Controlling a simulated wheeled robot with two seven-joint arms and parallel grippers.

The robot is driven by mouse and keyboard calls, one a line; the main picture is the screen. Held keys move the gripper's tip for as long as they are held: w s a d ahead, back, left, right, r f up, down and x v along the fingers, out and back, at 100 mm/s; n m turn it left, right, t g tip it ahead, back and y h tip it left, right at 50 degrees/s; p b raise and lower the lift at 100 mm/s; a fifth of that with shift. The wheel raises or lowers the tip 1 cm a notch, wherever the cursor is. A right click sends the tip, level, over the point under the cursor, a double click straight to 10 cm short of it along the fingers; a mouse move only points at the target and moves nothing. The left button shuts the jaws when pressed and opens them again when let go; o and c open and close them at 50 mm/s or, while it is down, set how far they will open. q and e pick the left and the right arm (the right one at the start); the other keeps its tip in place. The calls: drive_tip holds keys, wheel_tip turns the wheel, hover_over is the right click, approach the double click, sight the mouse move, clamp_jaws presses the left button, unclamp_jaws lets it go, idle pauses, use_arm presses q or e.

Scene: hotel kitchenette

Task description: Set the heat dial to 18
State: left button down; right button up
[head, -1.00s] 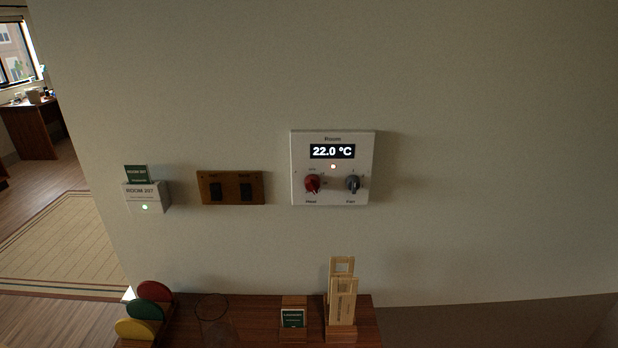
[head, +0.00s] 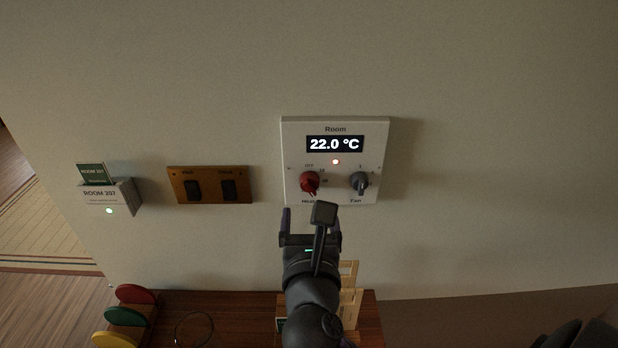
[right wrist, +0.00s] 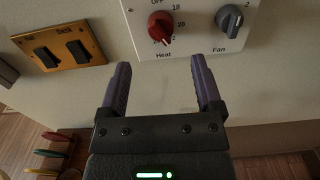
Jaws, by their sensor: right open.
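The red heat dial (head: 310,183) is at the lower left of the white room panel (head: 335,127) on the wall. The panel display (head: 335,144) reads 22.0 °C. In the right wrist view the heat dial (right wrist: 161,27) has its pointer turned downward, away from the 18 and 20 marks at its right. The mark at the pointer is hard to read. My right gripper (head: 305,214) is open and empty, just below the heat dial. In the wrist view its two fingers (right wrist: 160,66) lie apart below the dial, not touching it. My left gripper is out of view.
The grey fan dial (head: 359,183) sits right of the heat dial. Below, a wooden shelf (head: 255,305) carries coloured discs (head: 122,316) and a wooden stand (head: 351,290).

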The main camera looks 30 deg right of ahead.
sight(310, 191)
drive_tip(key=x, duration=0.6)
drive_tip(key=shift+w+d, duration=0.2)
drive_tip(key=shift+w, duration=0.15)
clamp_jaws()
